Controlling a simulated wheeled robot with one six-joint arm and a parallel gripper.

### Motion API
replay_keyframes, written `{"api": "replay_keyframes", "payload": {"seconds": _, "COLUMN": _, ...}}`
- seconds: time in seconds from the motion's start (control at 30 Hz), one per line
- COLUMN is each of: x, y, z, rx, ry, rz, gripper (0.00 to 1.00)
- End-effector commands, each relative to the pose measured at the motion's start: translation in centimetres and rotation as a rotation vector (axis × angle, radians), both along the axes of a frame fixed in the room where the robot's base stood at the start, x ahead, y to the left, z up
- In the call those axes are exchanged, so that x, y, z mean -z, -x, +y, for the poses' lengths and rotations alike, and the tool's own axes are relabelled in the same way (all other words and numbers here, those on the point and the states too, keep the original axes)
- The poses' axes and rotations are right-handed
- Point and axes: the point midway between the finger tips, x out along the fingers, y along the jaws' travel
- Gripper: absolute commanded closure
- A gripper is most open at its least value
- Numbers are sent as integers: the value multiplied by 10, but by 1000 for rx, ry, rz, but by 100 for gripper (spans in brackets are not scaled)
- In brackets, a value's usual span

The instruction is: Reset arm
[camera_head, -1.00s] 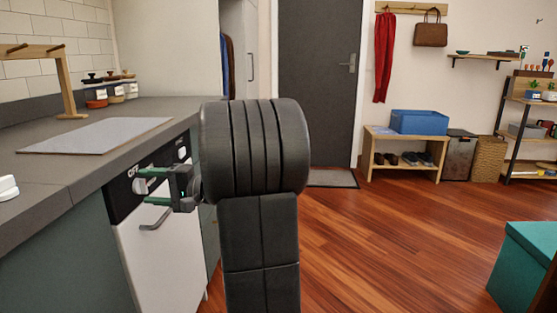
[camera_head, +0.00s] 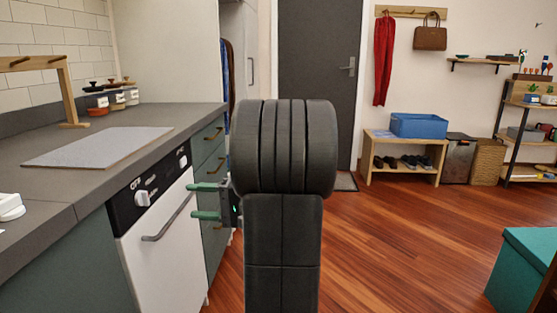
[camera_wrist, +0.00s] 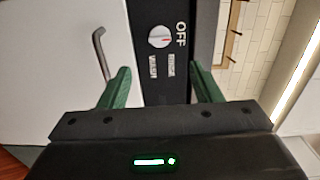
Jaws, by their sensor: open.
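My gripper (camera_head: 205,201) is open and empty, its two green fingers pointing left in the head view, to the right of the white dishwasher's front (camera_head: 165,240). In the wrist view my gripper (camera_wrist: 155,88) frames the black control panel (camera_wrist: 158,75) between its spread fingers. A white knob (camera_wrist: 159,37) sits on that panel beside the word OFF; it also shows in the head view (camera_head: 142,198). The fingers appear clear of the knob. My dark arm hides part of the floor and the cabinet edge.
The grey counter (camera_head: 40,185) runs along the left, with a grey board (camera_head: 95,147), a wooden stand (camera_head: 70,95) and several jars. The dishwasher handle (camera_head: 167,218) sticks out. A teal box (camera_head: 525,265) stands at right. The wooden floor (camera_head: 400,250) between is clear.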

Motion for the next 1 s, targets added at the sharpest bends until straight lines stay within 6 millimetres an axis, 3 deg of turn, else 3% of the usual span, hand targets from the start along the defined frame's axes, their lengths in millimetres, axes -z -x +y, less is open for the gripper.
{"api": "replay_keyframes", "payload": {"seconds": 0.63, "x": 3, "y": -9, "z": 123, "rx": -3, "ry": -1, "rz": -1, "gripper": 42}}
{"api": "replay_keyframes", "payload": {"seconds": 0.7, "x": -5, "y": -10, "z": 121, "rx": 2, "ry": -3, "rz": 47, "gripper": 42}}
{"api": "replay_keyframes", "payload": {"seconds": 1.0, "x": -5, "y": -10, "z": 120, "rx": 2, "ry": -20, "rz": 257, "gripper": 42}}
